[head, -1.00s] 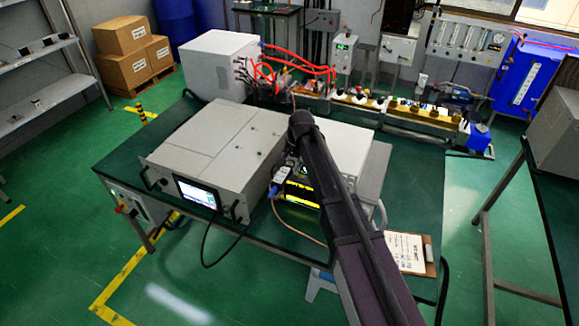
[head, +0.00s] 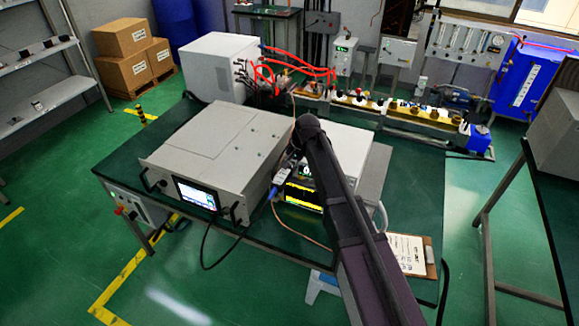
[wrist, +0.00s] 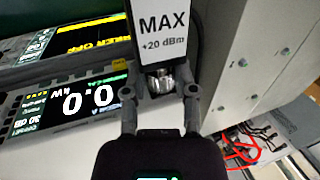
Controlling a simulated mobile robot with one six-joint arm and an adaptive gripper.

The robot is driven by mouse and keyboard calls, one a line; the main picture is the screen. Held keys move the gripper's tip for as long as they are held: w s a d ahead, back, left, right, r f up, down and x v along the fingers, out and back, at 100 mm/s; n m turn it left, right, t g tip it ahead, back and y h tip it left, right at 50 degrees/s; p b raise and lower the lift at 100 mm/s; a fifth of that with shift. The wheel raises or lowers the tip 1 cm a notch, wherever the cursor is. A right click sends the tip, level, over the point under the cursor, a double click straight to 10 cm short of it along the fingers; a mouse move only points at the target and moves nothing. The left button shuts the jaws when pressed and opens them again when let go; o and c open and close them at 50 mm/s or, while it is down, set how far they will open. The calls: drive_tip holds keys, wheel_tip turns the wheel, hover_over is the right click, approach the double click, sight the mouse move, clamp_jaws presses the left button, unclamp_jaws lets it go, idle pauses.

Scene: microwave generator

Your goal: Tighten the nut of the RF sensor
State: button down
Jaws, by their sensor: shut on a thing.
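The RF sensor (wrist: 163,25) is a dark body with a white label reading "MAX +20 dBm". It points toward my gripper in the wrist view, and its silver nut (wrist: 161,82) shows at its near end. My gripper (wrist: 160,92) has one finger on each side of the sensor's end, and the nut lies between the fingers. The exact contact faces are hard to see. In the head view the sensor (head: 281,176), with a blue end, shows between the big grey unit and my arm. My arm hides the gripper there.
The grey rack unit (head: 213,150) stands left of the sensor. Meters with lit displays (head: 303,196) stand right of it; one display (wrist: 92,98) is close in the wrist view. A thin copper cable (head: 300,234) hangs in front. A clipboard (head: 408,254) lies at the table's right.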

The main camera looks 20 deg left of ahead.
idle(0.3)
drive_tip(key=shift+c, duration=2)
unclamp_jaws()
drive_tip(key=shift+w+a+r+h+p, duration=0.1)
drive_tip(key=shift+a+h+p, duration=0.05)
drive_tip(key=shift+h+p, duration=0.4)
drive_tip(key=p+v, duration=1.3)
drive_tip(key=v, duration=0.1)
drive_tip(key=s+d+f+b, duration=0.2)
drive_tip(key=d+f+b, duration=0.1)
drive_tip(key=d, duration=0.6)
drive_tip(key=s+d+f+h+b, duration=0.1)
drive_tip(key=d+f+b, duration=0.3)
drive_tip(key=d, duration=0.5)
drive_tip(key=s+d+f+h+b, duration=0.1)
drive_tip(key=s+d+f+b, duration=0.2)
drive_tip(key=d, duration=0.6)
drive_tip(key=shift+s+f, duration=0.45)
drive_tip(key=shift+f, duration=0.2)
